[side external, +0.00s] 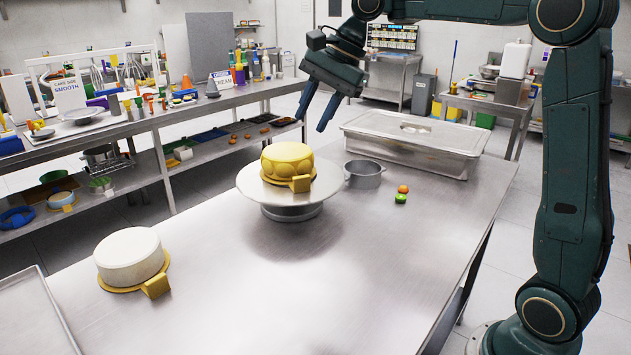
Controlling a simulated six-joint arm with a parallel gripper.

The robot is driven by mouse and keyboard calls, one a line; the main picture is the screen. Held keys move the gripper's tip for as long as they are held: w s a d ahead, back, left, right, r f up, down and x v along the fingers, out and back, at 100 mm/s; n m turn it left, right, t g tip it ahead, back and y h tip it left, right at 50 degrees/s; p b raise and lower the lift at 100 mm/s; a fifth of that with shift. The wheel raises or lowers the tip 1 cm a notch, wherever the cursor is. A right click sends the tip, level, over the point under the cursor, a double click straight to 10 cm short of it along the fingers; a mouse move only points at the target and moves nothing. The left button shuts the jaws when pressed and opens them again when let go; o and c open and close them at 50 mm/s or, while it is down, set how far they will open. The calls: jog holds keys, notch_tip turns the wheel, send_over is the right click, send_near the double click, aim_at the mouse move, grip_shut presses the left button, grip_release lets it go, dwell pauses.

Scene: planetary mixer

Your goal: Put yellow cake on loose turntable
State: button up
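The yellow cake (287,160) sits upright on a gold board with a square tab (301,184). The board rests on the round turntable (258,192), a pale disc on a short metal base, at the middle of the steel table. The cake is near the disc's middle; I cannot tell if it is exactly centred. My gripper (317,117) is above and to the right of the cake, apart from it. Its two fingers point down and left, spread with a gap between them and nothing held.
A white cake (129,256) on a gold board stands at the front left beside a metal tray (36,318). A small grey pan (364,175), small orange and green items (402,192) and a lidded clear bin (415,140) lie right of the turntable. The table's front middle is clear.

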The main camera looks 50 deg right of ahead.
jog(key=s+a+n, duration=0.3)
jog(key=s+n, duration=0.1)
jog(key=s, duration=0.3)
jog(key=s+f+n+h, duration=0.1)
jog(key=s+f+n, duration=0.2)
jog(key=s, duration=0.3)
jog(key=s+d+f+n+t+h, duration=0.1)
jog(key=s+f+n, duration=0.2)
jog(key=s, duration=0.4)
jog(key=s+f+n+t+h, duration=0.1)
jog(key=s+f+n, duration=0.2)
jog(key=s+n, duration=0.2)
jog(key=shift+s+d, duration=0.15)
jog(key=shift+s, duration=0.7)
